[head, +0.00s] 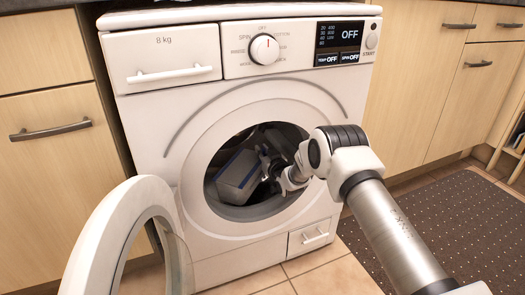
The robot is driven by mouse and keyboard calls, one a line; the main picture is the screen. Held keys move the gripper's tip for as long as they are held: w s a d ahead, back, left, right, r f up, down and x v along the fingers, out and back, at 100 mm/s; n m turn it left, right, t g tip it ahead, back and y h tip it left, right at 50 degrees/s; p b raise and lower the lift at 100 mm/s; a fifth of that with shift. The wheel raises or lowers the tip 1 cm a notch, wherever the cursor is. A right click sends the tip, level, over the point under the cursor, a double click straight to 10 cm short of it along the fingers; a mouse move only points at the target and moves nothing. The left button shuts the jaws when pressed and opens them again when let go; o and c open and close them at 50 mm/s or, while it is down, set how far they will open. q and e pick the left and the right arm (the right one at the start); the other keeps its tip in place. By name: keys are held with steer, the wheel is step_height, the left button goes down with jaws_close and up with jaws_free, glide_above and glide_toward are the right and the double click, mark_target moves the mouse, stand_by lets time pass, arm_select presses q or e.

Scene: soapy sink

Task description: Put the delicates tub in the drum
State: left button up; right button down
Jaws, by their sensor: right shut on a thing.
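The white washing machine (160,105) has its round door (98,243) swung open to the left. Inside the dark drum (241,212) is a pale grey-white tub (239,172), tilted, with a bluish upper edge. My right arm reaches through the door opening from the right. My right gripper (264,164) is inside the drum, at the tub's right side, shut on it. Its fingertips are small and partly lost in the dark. Whether the tub touches the drum wall is hard to tell. My left gripper is not in view.
The open door stands at the lower left. Wooden cabinets (418,80) flank the machine. A dark dotted mat (455,225) lies on the tiled floor at right.

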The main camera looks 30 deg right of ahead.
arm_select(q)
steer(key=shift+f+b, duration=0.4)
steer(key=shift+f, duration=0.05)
arm_select(e)
steer(key=shift+f, duration=0.7)
steer(key=c, duration=1.1)
jaws_free()
step_height(320, 180, up, 10)
steer(key=shift+f, duration=0.15)
steer(key=shift+s+r+p, duration=0.2)
steer(key=shift+r+p, duration=0.15)
steer(key=shift+r, duration=0.05)
arm_select(q)
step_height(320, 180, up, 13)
steer(key=p, duration=1.2)
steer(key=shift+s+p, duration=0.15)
steer(key=shift+p, duration=0.15)
arm_select(e)
steer(key=s+r, duration=0.1)
steer(key=s, duration=0.5)
steer(key=s+r, duration=0.2)
steer(key=s, duration=0.5)
steer(key=s+a+r, duration=0.1)
steer(key=s, duration=0.5)
steer(key=shift+s+r, duration=0.25)
steer(key=shift+s, duration=0.05)
